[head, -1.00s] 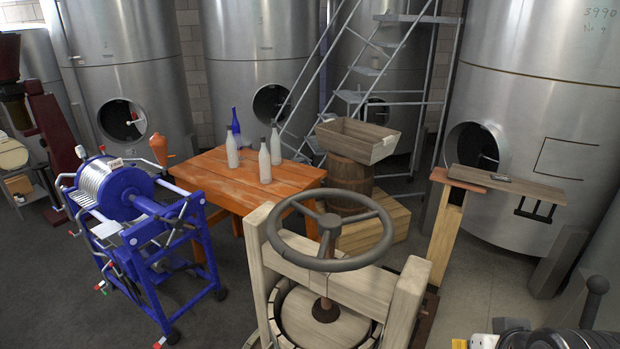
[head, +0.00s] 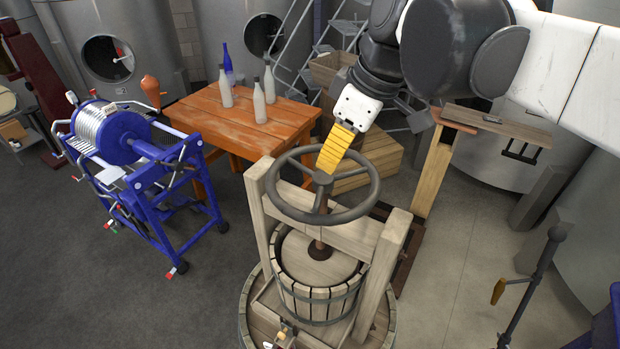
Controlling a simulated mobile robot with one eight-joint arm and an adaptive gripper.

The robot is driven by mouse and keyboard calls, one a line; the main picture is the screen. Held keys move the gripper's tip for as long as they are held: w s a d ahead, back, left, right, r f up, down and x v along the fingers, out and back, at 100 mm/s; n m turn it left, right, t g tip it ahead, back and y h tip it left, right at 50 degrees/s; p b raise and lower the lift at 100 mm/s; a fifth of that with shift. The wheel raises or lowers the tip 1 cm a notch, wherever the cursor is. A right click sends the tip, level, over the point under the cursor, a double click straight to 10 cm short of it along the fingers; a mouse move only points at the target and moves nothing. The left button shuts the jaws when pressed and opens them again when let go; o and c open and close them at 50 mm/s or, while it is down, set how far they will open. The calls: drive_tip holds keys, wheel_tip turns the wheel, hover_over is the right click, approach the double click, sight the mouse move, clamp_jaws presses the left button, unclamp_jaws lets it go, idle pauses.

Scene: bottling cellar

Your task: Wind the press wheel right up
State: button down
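The press wheel (head: 335,216) is a dark grey ring with spokes and a central hub, level and close above the pale wooden crossbeam of the press (head: 335,236). A brown screw foot (head: 320,250) shows below the beam, on the round wooden plate (head: 296,257) in the slatted basket (head: 312,305). My gripper (head: 330,166) reaches in from the upper right, with a white body and yellow ribbed fingers pointing down and left. Its fingertips overlap the wheel near the hub and far rim. I cannot tell whether they touch it. The fingers show from one side, so their opening is hidden.
An orange table (head: 200,112) with a blue bottle (head: 228,65) and three pale bottles stands behind left. A blue machine (head: 150,190) stands at left. A wooden post with a plank (head: 500,125) is right of the press. A dark stand (head: 535,280) is at lower right. Grey floor is open at front left.

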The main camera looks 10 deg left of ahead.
drive_tip(key=a+n+g, duration=0.1)
drive_tip(key=a+n, duration=0.1)
drive_tip(key=a, duration=0.3)
wheel_tip(320, 180, down, 10)
drive_tip(key=p, duration=0.3)
drive_tip(key=shift+d+r+n, duration=0.25)
drive_tip(key=shift+n, duration=0.15)
